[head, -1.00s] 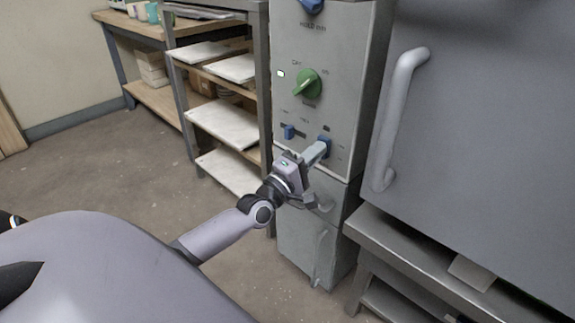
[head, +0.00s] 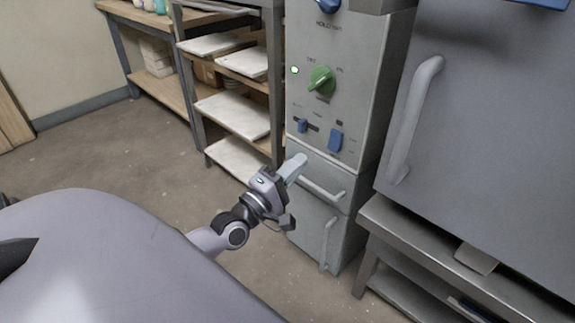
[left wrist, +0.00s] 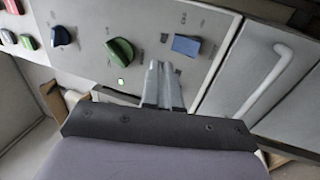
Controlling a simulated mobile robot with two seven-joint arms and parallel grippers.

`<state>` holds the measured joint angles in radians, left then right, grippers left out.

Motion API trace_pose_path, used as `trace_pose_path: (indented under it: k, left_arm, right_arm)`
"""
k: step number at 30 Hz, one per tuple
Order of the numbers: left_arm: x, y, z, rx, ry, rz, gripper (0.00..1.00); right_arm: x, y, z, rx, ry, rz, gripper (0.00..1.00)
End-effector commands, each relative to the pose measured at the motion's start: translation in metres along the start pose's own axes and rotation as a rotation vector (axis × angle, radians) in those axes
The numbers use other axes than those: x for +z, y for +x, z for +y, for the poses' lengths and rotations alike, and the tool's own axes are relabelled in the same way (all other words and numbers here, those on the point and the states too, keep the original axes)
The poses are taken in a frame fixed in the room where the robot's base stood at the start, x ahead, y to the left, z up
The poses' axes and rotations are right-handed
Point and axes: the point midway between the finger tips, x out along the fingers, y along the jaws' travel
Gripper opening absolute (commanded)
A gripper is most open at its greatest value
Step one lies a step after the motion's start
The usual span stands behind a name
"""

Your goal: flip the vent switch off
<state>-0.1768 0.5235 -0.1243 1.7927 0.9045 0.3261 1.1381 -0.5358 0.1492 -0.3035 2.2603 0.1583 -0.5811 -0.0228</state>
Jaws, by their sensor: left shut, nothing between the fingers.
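The labels are too small to read, so I cannot tell for certain which is the vent switch. The rocker also shows in the left wrist view (left wrist: 186,45). My left gripper (head: 298,160) is shut and empty, below and left of the rocker and apart from it. Its closed fingers (left wrist: 163,85) point at the panel in the wrist view. The rocker's exact tilt is hard to tell. My right gripper is out of view.
A green dial (head: 320,81) with a lit white lamp (head: 295,70) sits above the switches. A drawer handle (head: 322,190) lies below. A large grey door with a long handle (head: 412,120) stands on the right, shelves with white boards (head: 235,115) on the left.

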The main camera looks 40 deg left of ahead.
Motion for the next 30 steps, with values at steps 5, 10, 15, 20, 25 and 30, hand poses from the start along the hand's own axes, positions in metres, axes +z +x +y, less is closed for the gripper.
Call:
trace_pose_path:
  k: [5, 10, 15, 20, 25, 30]
  left_arm:
    - [0.0, -0.016, 0.006, -0.002, 0.001, -0.001, 0.0]
    - [0.0, -0.022, 0.008, 0.0, 0.001, 0.0, 0.0]
    - [0.0, -0.022, 0.008, 0.001, 0.001, 0.0, 0.0]
    - [0.0, -0.022, 0.008, 0.001, 0.001, 0.0, 0.0]
    - [0.0, -0.022, 0.007, 0.0, 0.001, 0.0, 0.0]
    - [0.012, -0.025, 0.003, -0.024, 0.041, -0.025, 0.0]
  right_arm:
    - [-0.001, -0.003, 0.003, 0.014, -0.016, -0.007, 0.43]
    - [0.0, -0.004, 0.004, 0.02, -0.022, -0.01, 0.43]
    - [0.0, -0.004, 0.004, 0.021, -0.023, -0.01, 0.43]
    - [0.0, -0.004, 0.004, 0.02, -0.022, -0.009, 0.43]
    - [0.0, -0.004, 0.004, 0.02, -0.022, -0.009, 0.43]
    - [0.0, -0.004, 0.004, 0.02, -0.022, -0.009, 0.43]
